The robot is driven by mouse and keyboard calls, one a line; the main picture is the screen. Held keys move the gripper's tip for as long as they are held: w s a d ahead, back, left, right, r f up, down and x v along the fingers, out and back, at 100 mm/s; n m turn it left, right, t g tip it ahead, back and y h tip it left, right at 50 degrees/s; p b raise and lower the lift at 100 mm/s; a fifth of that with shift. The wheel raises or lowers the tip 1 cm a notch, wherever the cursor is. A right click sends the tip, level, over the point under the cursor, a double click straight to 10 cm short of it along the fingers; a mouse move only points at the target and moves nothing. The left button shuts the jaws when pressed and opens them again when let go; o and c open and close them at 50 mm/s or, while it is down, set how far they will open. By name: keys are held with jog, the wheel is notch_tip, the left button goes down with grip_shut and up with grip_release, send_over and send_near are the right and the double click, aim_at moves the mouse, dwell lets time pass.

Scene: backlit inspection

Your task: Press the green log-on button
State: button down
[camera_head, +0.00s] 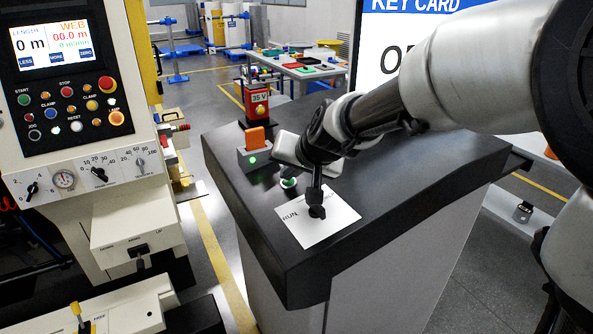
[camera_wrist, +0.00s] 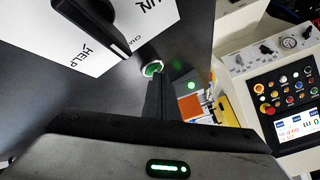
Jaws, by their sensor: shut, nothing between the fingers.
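The green button (camera_head: 289,183), in a pale ring, sits on the dark sloping console top. In the wrist view the green button (camera_wrist: 152,69) shows just beyond my fingertips. My gripper (camera_wrist: 157,82) is shut and empty, its tips overlapping the button's near edge there. I cannot tell whether they touch it. In the head view my gripper (camera_head: 292,152) is over the console just above the button, its fingertips mostly hidden.
A black lever or knob (camera_head: 317,196) stands on a white label (camera_head: 340,216) beside the button. An orange card (camera_head: 255,138) stands in a reader with a lit green lamp (camera_head: 252,160). A machine panel (camera_head: 70,85) is at left, and a large sign (camera_head: 400,40) stands behind.

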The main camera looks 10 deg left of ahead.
jog(key=shift+s+r+p, duration=0.1)
jog(key=shift+r+p, duration=0.35)
jog(key=shift+r, duration=0.25)
jog(key=r+p, duration=0.4)
jog(key=r, duration=0.1)
jog(key=shift+s+a, duration=0.25)
jog(key=shift+a, duration=0.15)
jog(key=s+d+r+g+h+p, duration=0.1)
jog(key=s+d+r+h+p, duration=0.1)
jog(key=s+d, duration=1)
jog(key=s+d+r+g+h+p, duration=0.1)
jog(key=s+d+r+h+p, duration=0.1)
jog(key=s+d, duration=1.1)
jog(key=shift+s+d+r+h, duration=0.3)
jog(key=shift+s+r+h, duration=0.1)
jog(key=shift+r+h, duration=0.3)
